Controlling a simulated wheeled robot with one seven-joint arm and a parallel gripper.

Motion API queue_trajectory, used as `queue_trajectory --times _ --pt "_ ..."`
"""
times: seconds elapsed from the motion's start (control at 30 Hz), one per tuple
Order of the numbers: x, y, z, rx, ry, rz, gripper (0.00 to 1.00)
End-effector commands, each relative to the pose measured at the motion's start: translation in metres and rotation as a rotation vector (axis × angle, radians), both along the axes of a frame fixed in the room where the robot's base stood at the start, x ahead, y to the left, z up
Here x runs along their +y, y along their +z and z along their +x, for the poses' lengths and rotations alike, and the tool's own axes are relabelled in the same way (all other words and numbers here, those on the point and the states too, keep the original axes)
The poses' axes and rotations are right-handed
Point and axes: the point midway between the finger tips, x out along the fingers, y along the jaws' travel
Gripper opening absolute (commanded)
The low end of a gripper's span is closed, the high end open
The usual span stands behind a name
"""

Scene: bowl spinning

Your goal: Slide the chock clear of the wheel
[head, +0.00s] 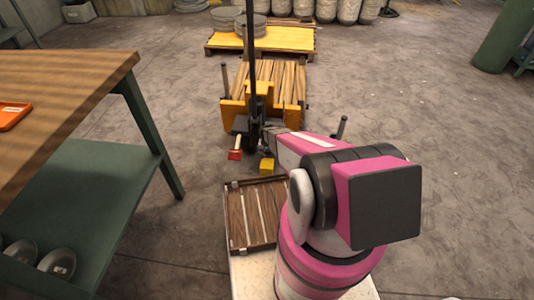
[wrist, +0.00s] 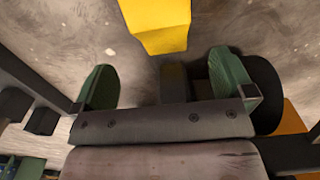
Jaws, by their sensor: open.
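A yellow block (head: 267,167), which looks like the chock, lies on the floor in front of the orange pallet truck (head: 233,108). It also shows at the top of the wrist view (wrist: 157,22). My gripper (wrist: 165,82) is open with green finger pads spread wide. The block is beyond the fingertips, not between them. A rounded black shape (wrist: 267,92), perhaps the wheel, shows behind the right finger. In the head view my gripper is near the truck's front end, mostly hidden by my arm. I cannot tell whether block and wheel touch.
A small red object (head: 234,155) lies left of the yellow block. A slatted wooden crate (head: 237,243) is nearer to me. A workbench (head: 75,75) with green legs stands at left. A loaded yellow pallet (head: 285,40) is behind the truck. The floor at right is open.

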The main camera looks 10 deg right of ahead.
Motion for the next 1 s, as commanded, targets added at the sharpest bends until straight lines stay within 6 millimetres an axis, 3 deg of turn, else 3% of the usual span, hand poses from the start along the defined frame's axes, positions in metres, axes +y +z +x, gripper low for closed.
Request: queue_trajectory --times 0.6,1.0 --pt "0.0 -0.091 0.001 0.001 0.0 0.0 1.0" --pt "0.0 -0.097 0.0 0.0 0.0 0.0 0.97"
